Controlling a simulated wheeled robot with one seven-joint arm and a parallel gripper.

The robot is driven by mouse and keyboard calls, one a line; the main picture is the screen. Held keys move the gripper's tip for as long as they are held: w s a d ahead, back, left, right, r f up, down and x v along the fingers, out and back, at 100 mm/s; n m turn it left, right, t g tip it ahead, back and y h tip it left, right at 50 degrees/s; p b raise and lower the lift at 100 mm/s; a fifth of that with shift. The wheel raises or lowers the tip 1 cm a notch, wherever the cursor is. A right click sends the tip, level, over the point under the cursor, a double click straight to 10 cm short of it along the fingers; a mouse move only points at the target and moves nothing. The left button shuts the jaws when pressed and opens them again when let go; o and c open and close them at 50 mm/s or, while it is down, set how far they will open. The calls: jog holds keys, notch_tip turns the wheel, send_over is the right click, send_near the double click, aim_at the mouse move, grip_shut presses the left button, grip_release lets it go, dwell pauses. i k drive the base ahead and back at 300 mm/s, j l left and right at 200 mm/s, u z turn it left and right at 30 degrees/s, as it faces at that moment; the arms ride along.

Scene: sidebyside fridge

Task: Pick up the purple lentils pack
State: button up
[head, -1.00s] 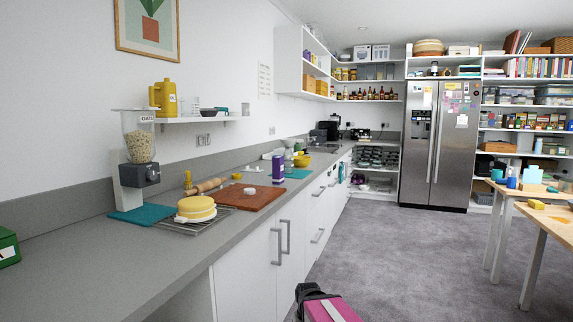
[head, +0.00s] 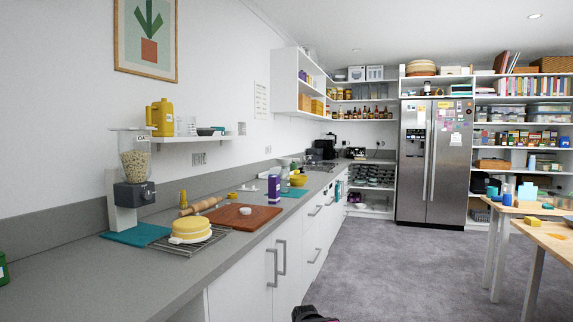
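A tall purple pack (head: 274,189) with a white part stands upright on the grey counter (head: 140,275), behind the wooden board. Its label is too small to read, so I cannot tell whether it is the lentils pack. A dark part of my arm, with a trace of pink, shows at the bottom edge of the head view. My gripper's fingertips cannot be made out, and its opening is hidden. This part is low and well in front of the purple pack, not touching it.
A wooden board (head: 240,217), a yellow cake (head: 190,230) on a wire rack and an oats dispenser (head: 134,165) stand on the counter. Wooden tables (head: 545,232) are at right. Grey floor (head: 390,270) is clear between counter and tables, up to the fridge (head: 435,160).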

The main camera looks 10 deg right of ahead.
aim_at(273, 181)
jog(key=i+l, duration=0.3)
jog(key=l, duration=0.2)
jog(key=i+l+z, duration=0.1)
jog(key=i+l, duration=0.2)
jog(key=l, duration=0.15)
